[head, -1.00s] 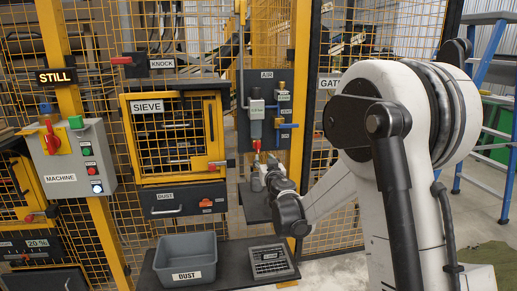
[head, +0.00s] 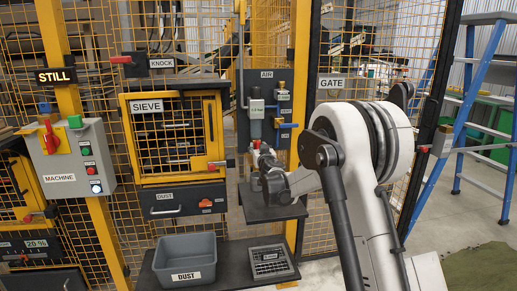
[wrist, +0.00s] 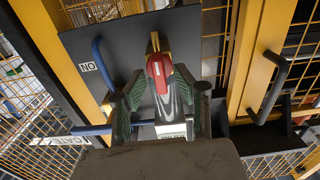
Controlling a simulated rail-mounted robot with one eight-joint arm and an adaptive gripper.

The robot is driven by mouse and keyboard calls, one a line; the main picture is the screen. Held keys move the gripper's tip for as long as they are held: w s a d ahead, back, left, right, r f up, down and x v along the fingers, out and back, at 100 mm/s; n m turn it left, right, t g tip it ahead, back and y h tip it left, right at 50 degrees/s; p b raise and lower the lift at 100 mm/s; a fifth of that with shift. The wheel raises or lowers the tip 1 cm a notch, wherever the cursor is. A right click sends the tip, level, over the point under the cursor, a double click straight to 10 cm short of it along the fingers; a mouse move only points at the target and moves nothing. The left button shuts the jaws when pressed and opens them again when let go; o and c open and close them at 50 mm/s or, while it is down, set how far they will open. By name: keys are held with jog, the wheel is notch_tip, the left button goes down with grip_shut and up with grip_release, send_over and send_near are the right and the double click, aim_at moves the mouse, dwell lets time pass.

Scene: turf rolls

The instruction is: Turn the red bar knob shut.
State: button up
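A red bar knob (wrist: 158,66) with a brass-coloured piece at its far end sits on the grey air panel (wrist: 120,45). In the head view a bit of the red knob (head: 257,144) shows low on the panel, below a grey unit. My gripper (wrist: 158,84) is open, with one finger on each side of the knob. The right finger looks very near the knob; I cannot tell whether it touches. In the head view my gripper (head: 259,156) is at the lower part of the panel and partly hides the knob.
Blue pipes (wrist: 103,63) run left of the knob. A black handle (wrist: 268,88) on a yellow frame is to the right. A dark shelf (head: 275,212) lies below my gripper.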

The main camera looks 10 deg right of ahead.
jog(key=shift+c, duration=0.4)
grip_shut()
jog(key=shift+n, duration=0.3)
jog(key=n+b, duration=0.1)
jog(key=n, duration=0.5)
jog(key=n+b, duration=0.1)
jog(key=n, duration=0.4)
jog(key=shift+a+f+n+b, duration=0.2)
jog(key=shift+n+b, duration=0.15)
jog(key=shift+n, duration=0.05)
jog(key=n, duration=0.5)
jog(key=shift+b, duration=0.3)
jog(key=shift+n, duration=0.3)
